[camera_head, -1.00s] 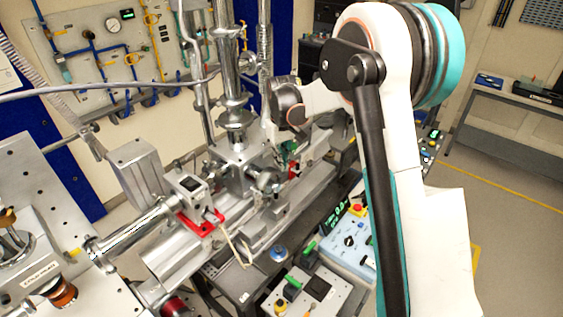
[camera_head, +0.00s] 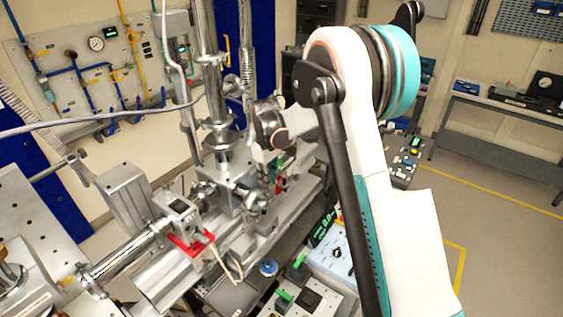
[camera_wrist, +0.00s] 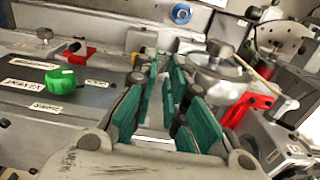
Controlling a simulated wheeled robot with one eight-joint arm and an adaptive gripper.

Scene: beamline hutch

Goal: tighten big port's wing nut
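In the wrist view, my gripper (camera_wrist: 163,88) has teal finger pads with a clear gap between them and nothing held. Right of the fingertips is a round metal port (camera_wrist: 212,72) with a small metal bar (camera_wrist: 216,48) across its top; I cannot tell surely whether this is the big port's wing nut. The fingers are beside it, and contact cannot be judged. In the head view, the metal vacuum chamber (camera_head: 228,178) stands on the beamline with fittings on its sides. My wrist is close to its right, and my fingers are mostly hidden there.
A green knob (camera_wrist: 62,82) sits on a labelled dark panel left of my fingers. A red clamp (camera_wrist: 245,106) is at right. In the head view, a red bracket (camera_head: 192,243), a thin cable (camera_head: 228,262) and control boxes (camera_head: 335,250) crowd the bench. Open floor lies right.

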